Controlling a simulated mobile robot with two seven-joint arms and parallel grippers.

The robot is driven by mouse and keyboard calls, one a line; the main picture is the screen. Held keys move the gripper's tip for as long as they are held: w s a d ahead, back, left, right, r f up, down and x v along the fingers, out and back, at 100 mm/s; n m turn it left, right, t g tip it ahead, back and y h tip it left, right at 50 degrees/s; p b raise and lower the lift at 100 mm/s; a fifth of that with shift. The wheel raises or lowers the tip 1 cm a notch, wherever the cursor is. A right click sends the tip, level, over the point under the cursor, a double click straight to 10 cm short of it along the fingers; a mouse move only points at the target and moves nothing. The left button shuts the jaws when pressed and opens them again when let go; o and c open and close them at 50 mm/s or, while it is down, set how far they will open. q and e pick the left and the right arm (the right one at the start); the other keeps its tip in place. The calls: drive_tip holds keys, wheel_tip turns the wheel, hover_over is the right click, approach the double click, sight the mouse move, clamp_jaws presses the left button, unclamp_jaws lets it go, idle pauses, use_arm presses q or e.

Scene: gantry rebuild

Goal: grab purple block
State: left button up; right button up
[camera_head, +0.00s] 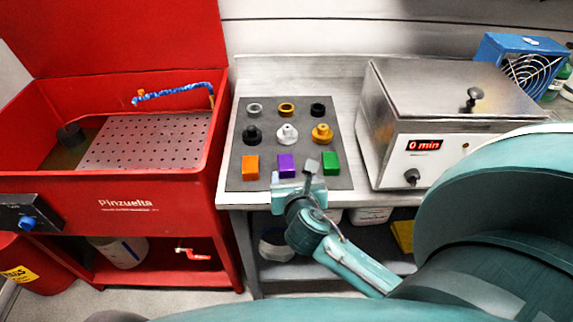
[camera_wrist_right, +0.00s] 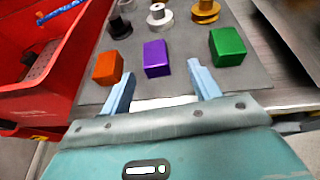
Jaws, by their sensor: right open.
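The purple block (camera_head: 287,165) stands on the dark grey mat (camera_head: 238,136), in the front row between the orange block (camera_head: 251,167) and the green block (camera_head: 331,164). My right gripper (camera_head: 298,178) is just in front of the front row. In the right wrist view, its two light blue fingers are wide apart, and the purple block (camera_wrist_right: 157,59) stands beyond the tips, roughly between them. The right gripper (camera_wrist_right: 160,80) is open and empty. The orange block (camera_wrist_right: 107,67) is beyond the left finger and the green block (camera_wrist_right: 228,47) beyond the right finger. My left gripper is not in view.
Several round parts, including a white spool (camera_head: 287,134), stand behind the blocks. A steel bath (camera_head: 430,125) with a "0 min" display stands to the right. A red wash basin (camera_head: 120,205) stands to the left. The bench's front edge is close under my right gripper.

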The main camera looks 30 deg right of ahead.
sight(286, 163)
drive_tip(key=x, duration=0.3)
drive_tip(key=shift+w, duration=0.15)
drive_tip(key=shift+a+x, duration=0.15)
drive_tip(key=shift+x, duration=1.2)
drive_tip(key=shift+a+x, duration=0.15)
drive_tip(key=shift+x, duration=1.2)
drive_tip(key=shift+w, duration=0.15)
drive_tip(key=shift+c, duration=0.3)
drive_tip(key=c, duration=1.1)
drive_tip(key=shift+r, duration=0.1)
